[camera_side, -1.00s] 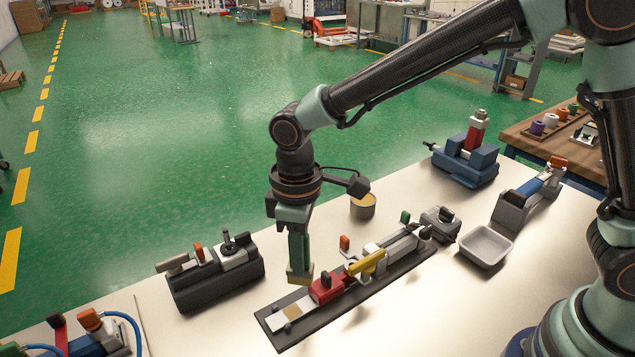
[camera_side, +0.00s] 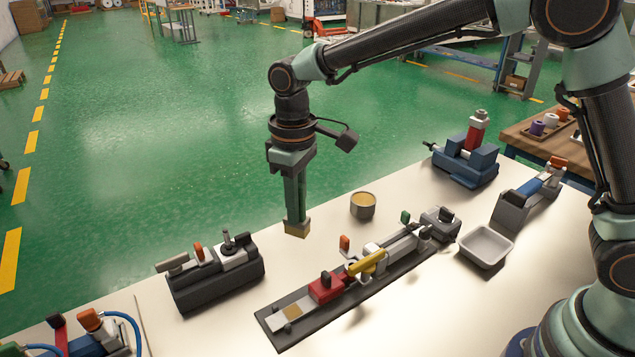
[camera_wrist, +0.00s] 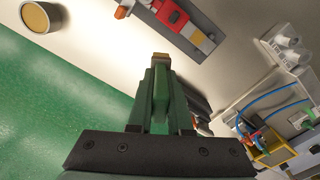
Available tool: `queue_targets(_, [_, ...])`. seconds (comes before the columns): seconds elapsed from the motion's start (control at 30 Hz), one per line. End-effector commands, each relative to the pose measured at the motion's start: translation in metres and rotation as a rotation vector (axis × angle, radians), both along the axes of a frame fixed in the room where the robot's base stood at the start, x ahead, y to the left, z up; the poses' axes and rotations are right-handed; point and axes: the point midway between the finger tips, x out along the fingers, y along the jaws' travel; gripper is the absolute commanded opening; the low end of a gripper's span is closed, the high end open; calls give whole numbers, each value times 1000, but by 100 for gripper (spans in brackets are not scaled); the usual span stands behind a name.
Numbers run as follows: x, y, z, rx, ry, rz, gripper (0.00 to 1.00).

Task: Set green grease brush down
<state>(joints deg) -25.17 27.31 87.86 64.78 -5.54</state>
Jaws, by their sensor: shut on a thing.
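My gripper (camera_side: 292,180) is shut on the green grease brush (camera_wrist: 161,95) and holds it with its bristles down. The tan bristle end (camera_side: 297,229) hangs above the white table, behind the long dark fixture and apart from it. In the wrist view the brush points away from the camera, with the tan end (camera_wrist: 161,62) at its tip. A round tin with a yellow fill (camera_side: 363,205) stands to the right of the brush. It also shows at the upper left of the wrist view (camera_wrist: 40,16). A tan patch (camera_side: 292,312) lies on the fixture's pale strip.
The long dark fixture (camera_side: 271,318) carries a red block (camera_side: 325,289) and a yellow part (camera_side: 367,263). A dark clamp unit (camera_side: 215,287) stands left, a white tray (camera_side: 486,247) and blue vise (camera_side: 466,163) right. The table between brush and tin is bare.

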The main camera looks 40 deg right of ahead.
Motion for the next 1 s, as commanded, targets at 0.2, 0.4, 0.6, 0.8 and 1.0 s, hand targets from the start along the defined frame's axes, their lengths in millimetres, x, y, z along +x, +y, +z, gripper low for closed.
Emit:
queue_targets(0.2, [61,-62,38,1,-2,-286,0])
queue_targets(0.4, [87,-108,62,1,-2,-465,0])
queue_targets(0.6, [94,-127,68,-1,2,-534,0])
queue_targets(0.8, [94,-128,32,-2,7,-539,0])
queue_targets(1.0, [94,-128,-18,-2,6,-537,0])
